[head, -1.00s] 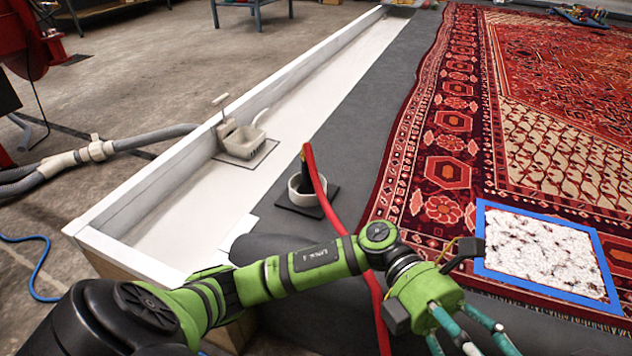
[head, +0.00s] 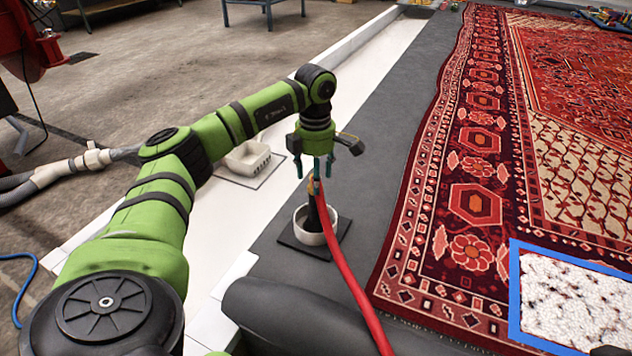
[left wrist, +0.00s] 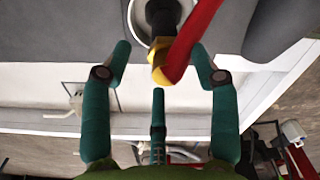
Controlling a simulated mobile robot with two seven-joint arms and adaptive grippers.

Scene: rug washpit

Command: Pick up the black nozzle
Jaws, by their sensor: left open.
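The black nozzle (head: 312,215) stands in a white round holder (head: 301,236) on a dark square pad, with a red hose (head: 345,270) running from its top. In the left wrist view the nozzle (left wrist: 163,14) shows at the top with a brass-yellow fitting (left wrist: 158,52) where the hose joins. My left gripper (head: 314,174) points down over the nozzle's upper end, its teal fingers apart. In the left wrist view the fitting and hose lie between the spread fingertips of the gripper (left wrist: 160,52), with no clear grip on them. My right gripper is not in view.
A white trough (head: 375,50) runs along the left, with a white basket (head: 247,158) in it. A patterned red rug (head: 470,200) covers the right, with a blue-framed patch (head: 570,300). The dark grey strip between trough and rug is mostly clear.

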